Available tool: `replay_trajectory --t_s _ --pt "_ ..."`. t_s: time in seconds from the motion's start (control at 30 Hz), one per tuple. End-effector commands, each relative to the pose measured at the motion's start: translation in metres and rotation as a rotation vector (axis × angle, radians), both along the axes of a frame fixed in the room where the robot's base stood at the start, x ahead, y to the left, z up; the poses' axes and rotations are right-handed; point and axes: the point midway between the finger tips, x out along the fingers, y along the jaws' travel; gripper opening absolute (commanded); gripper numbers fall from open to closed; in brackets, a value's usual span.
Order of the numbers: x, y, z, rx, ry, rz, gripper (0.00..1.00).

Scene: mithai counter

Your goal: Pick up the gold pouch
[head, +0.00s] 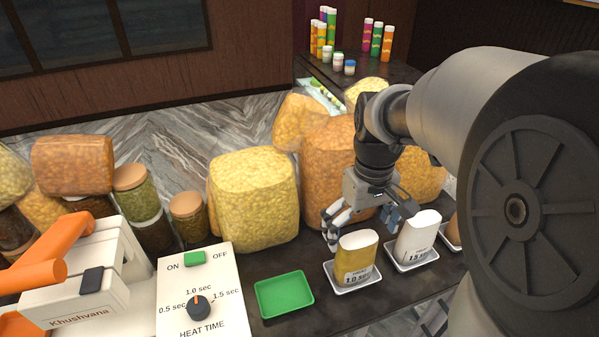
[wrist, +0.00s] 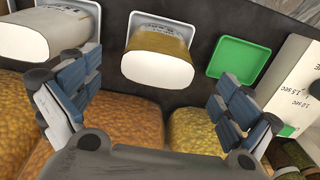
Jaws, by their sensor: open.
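The gold pouch (head: 357,259) stands upright on a small white tray (head: 341,283) on the dark counter, with a "1.0 sec" label on its front. In the wrist view the gold pouch (wrist: 156,58) shows its pale top, ahead of and between the open fingers. My gripper (head: 362,222) is open and empty, above and just behind the pouch, apart from it. In the wrist view my gripper (wrist: 148,100) has its two fingers spread wide at left and right.
A white pouch (head: 416,238) on its own tray stands close to the right. A green tray (head: 284,295) lies to the left, beside the heat-sealer panel (head: 196,300). Large snack bags (head: 254,198) crowd the back. A strip of bare counter lies in front.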

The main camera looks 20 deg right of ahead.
Motion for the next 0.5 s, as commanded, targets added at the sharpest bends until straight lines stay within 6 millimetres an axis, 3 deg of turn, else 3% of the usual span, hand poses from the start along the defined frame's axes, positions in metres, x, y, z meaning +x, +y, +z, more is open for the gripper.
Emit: replay_trajectory --t_s 0.1,0.33,0.5 --pt "0.0 0.0 -0.016 0.0 0.001 0.0 0.98" --pt "0.0 -0.001 -0.032 0.001 0.003 0.0 0.98" --pt "0.001 -0.002 -0.059 0.001 0.003 -0.001 0.98"
